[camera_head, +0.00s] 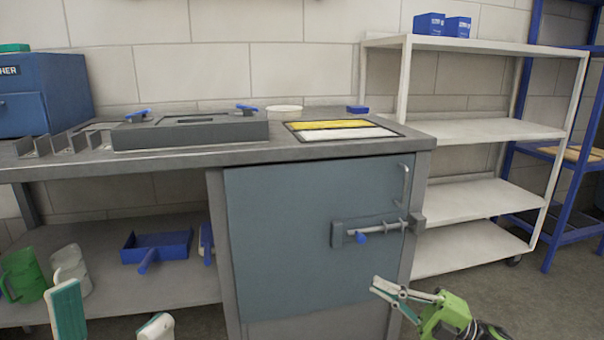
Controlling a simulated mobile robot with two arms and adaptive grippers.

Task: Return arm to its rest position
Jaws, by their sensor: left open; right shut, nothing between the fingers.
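My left gripper (112,304) shows at the bottom left edge. Its two fingers, one with a teal pad, stand wide apart with nothing between them. They show in front of the bench's lower shelf, and the rest of that arm is out of view. My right gripper (376,285) is at the lower middle right, its fingers shut and empty. Its green wrist comes in from the bottom right. It shows in front of the lower right part of the grey-blue cabinet door (285,240), below the bolt latch (372,231) with its blue knob. The door is closed.
The metal bench (180,159) carries a grey fixture (190,132) and a yellow-and-white panel (340,129). Its lower shelf (190,281) holds a green jug (22,275), a clear jug (70,268) and a blue dustpan (158,247). A white rack (480,130) stands right; floor before it is clear.

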